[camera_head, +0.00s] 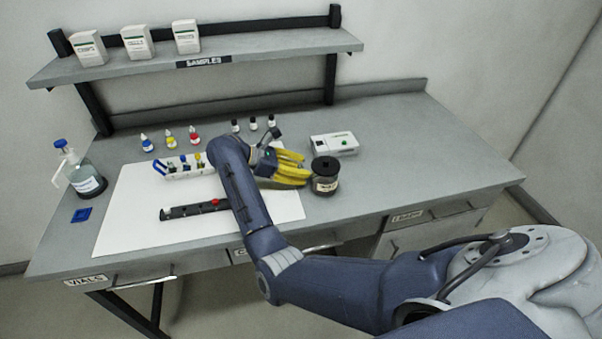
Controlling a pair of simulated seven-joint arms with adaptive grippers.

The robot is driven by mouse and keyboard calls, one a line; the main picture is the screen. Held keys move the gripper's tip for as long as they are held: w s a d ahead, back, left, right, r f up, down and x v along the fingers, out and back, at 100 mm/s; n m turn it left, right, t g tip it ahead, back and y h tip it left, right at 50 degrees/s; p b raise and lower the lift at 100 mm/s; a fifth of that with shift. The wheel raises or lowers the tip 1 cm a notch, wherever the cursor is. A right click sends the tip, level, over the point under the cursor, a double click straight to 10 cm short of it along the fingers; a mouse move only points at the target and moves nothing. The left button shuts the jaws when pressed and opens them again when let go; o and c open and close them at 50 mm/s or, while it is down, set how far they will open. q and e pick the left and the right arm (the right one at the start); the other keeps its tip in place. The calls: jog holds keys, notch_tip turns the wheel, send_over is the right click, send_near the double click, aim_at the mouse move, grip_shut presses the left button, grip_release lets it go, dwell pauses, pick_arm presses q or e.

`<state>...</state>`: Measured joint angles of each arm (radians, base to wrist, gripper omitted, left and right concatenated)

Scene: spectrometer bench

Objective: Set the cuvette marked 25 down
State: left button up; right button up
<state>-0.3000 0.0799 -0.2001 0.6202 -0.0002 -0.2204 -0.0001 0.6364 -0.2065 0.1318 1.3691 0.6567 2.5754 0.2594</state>
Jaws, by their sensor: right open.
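My right gripper (303,168), with yellow fingers, is over the bench just left of a dark jar with a black lid (325,176). It is open. I cannot tell from this view whether its fingertips touch the jar. A white rack (188,172) at the left holds several small items with coloured tops. A black bar (178,213) with a red spot lies on the white mat (130,225). No marking 25 can be read, so I cannot tell which item is that cuvette. My left gripper is not in view.
A white device (334,144) with a green light stands behind the jar. Dropper bottles (170,139) and dark vials (253,124) line the back. The bench's right side is clear.

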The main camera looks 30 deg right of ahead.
grip_shut()
jog(key=shift+r, duration=0.1)
dwell(0.4)
